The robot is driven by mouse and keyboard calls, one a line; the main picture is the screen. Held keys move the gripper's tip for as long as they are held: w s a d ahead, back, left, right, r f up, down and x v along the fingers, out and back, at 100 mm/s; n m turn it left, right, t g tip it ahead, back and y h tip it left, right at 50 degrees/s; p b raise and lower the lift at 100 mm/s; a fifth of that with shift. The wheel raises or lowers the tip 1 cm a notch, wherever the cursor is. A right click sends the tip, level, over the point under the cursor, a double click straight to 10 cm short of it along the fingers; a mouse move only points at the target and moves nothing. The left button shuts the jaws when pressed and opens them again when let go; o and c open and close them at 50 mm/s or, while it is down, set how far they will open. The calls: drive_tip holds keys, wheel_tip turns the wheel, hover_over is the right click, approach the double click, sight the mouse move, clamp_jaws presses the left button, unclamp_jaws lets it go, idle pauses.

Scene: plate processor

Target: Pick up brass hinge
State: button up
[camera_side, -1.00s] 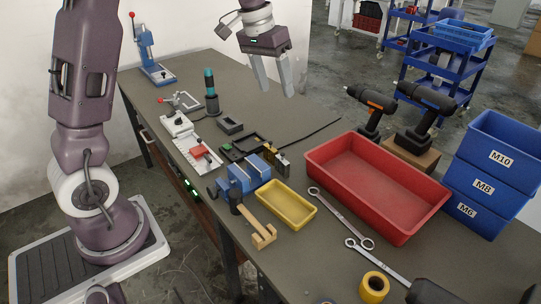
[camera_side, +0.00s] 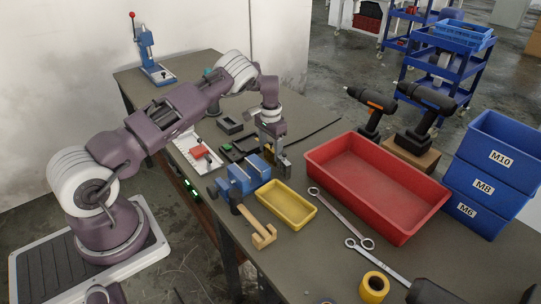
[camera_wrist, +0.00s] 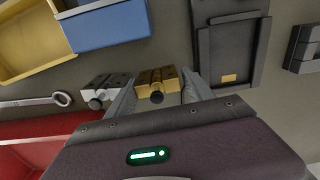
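The brass hinge (camera_wrist: 158,83) shows in the wrist view, a gold block with a dark knob, between the two fingers of my gripper (camera_wrist: 160,92). The fingers stand apart on either side of it; any gap is very narrow, and I see no clear grip. In the side view my gripper (camera_side: 271,142) points down at the hinge spot and hides most of the brass hinge. A grey steel hinge (camera_wrist: 106,90) of like shape lies just left of the left finger in the wrist view.
A blue vise (camera_side: 243,178) and a yellow tray (camera_side: 287,225) lie close in front of my gripper. A red bin (camera_side: 315,165) is to the right. A black tray-like fixture (camera_wrist: 228,50) is close to the right finger. Wrenches (camera_side: 340,216) lie beside the bin.

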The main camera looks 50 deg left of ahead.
drive_tip(key=shift+f, duration=0.1)
clamp_jaws()
wheel_tip(320, 180, up, 10)
drive_tip(key=shift+r, duration=0.15)
idle(0.3)
